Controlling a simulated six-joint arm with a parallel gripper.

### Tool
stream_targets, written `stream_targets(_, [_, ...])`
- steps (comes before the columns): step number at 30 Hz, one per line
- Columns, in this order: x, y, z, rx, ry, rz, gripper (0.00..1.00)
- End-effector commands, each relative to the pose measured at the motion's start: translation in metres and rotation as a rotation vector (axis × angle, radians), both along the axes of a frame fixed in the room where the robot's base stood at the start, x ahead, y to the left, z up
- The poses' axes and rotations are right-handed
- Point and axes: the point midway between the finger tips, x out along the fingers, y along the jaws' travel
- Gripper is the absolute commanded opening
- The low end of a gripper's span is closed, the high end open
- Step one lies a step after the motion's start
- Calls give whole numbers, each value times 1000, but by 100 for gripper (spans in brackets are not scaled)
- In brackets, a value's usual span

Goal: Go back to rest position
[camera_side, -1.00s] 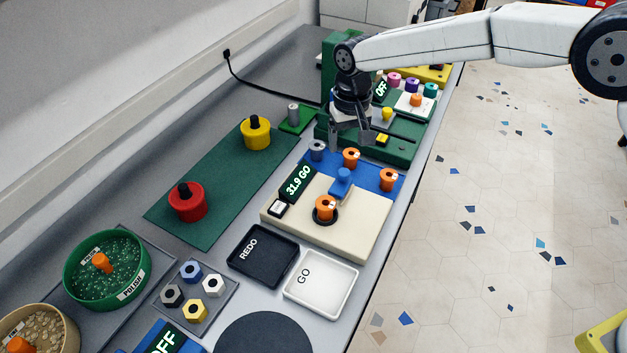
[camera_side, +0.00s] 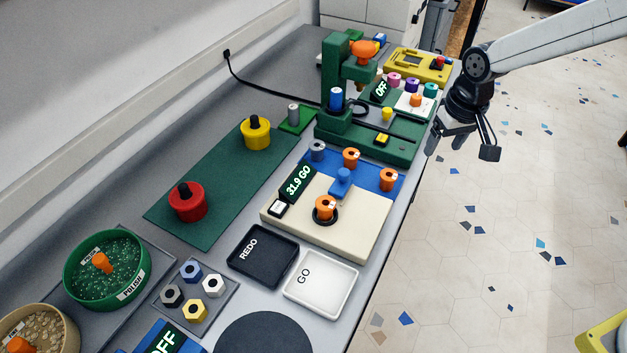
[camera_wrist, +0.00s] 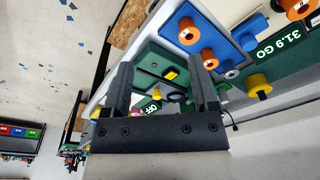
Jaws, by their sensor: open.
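My gripper (camera_side: 460,146) hangs in the air beyond the right edge of the bench, over the tiled floor in the side view. Its fingers are apart with nothing between them. In the wrist view the two dark fingers of my gripper (camera_wrist: 159,92) also stand apart and empty, with the bench seen behind them. The nearest things on the bench are the green machine (camera_side: 388,148) and the yellow box (camera_side: 418,66), both clear of the fingers.
The bench holds a cream gauge with a "31.9 GO" display (camera_side: 299,180), a black REDO tray (camera_side: 263,256), a white GO tray (camera_side: 320,286), and red (camera_side: 188,207) and yellow (camera_side: 256,137) knobbed cylinders. The floor (camera_side: 510,250) right of the bench is open.

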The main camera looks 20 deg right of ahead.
Motion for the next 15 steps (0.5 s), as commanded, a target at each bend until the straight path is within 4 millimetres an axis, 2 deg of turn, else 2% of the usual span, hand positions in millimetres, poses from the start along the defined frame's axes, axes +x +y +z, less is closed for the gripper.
stream_targets(1, [-11, -10, 1, 0, -8, -4, 76])
stream_targets(6, [-47, -38, 1, -3, -37, -4, 76])
stream_targets(15, [-116, -75, -6, -15, -85, -5, 76])
